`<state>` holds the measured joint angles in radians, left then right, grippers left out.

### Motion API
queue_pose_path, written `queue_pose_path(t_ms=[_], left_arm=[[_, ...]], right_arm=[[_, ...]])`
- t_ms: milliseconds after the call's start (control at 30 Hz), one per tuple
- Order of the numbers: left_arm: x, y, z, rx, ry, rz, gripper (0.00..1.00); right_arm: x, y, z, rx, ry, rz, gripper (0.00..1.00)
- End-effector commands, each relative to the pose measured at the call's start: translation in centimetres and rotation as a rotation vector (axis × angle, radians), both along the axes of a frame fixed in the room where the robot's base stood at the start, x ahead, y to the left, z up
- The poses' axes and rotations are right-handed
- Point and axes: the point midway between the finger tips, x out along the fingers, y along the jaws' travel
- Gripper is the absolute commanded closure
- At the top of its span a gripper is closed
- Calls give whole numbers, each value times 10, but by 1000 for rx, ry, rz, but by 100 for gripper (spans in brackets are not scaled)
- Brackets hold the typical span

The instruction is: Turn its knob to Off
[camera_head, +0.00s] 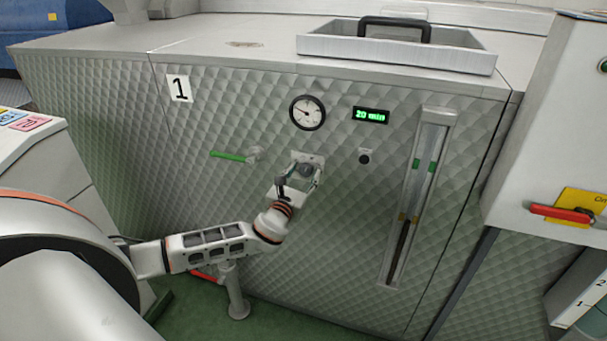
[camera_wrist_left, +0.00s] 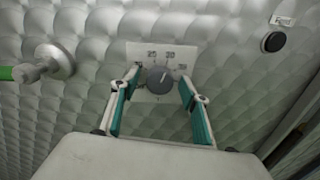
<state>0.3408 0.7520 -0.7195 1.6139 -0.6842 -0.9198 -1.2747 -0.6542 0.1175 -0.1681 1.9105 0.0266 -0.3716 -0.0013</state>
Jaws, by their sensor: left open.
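A round grey knob (camera_wrist_left: 160,80) sits on a white plate with printed numbers on the quilted metal front of the machine. Its light pointer line appears to aim up and slightly right; the numbers are too small to read surely. In the head view the knob (camera_head: 305,170) is partly hidden by my left gripper. My left gripper (camera_wrist_left: 161,88) is open, with one teal-padded finger on each side of the knob. Gaps seem to show between fingers and knob; I cannot tell whether they touch. My right gripper is in neither view.
A green-handled valve (camera_head: 232,156) sticks out left of the knob. Above are a round gauge (camera_head: 307,113) and a display (camera_head: 370,115) reading 20 min. A black button (camera_head: 364,157) and a sight tube (camera_head: 418,195) are to the right. A red-handled switch (camera_head: 562,213) is at far right.

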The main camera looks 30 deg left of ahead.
Motion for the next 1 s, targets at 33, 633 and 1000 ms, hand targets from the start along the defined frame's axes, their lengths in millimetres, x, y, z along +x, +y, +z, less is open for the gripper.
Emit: queue_pose_path(t_ms=[33, 633, 1000], left_arm=[[0, 0, 0, 0, 0, 0, 55], [0, -1, -1, -29, -7, 0, 93], [-1, 0, -2, -259, -61, 1, 93]], right_arm=[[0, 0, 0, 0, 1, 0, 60], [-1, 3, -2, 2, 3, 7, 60], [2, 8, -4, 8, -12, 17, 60]])
